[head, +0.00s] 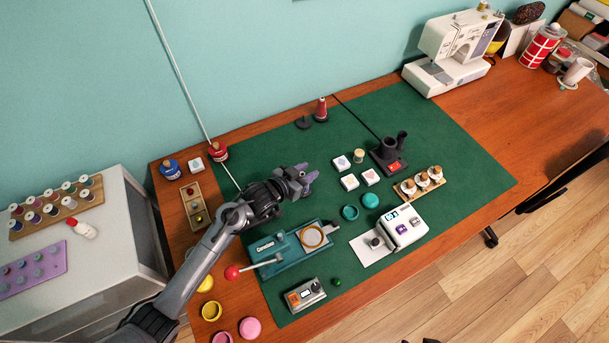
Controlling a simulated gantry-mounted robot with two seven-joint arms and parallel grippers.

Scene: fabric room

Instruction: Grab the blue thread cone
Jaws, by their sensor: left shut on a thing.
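My left gripper (303,181) is above the green mat, left of the middle of the table. It is shut on a small bluish-purple thing (309,178), which looks like the blue thread cone; the fingers hide most of it. A red thread cone (320,109) stands at the back edge of the mat, apart from the gripper. Beside it is a low dark stand (303,122) with no cone on it. My right gripper is not in view.
A teal press (285,253) with a red-knobbed lever lies in front of the gripper. White tiles (349,182) and a dark holder (388,155) stand to its right. A sewing machine (455,45) is at the back right. The mat's right part (470,165) is clear.

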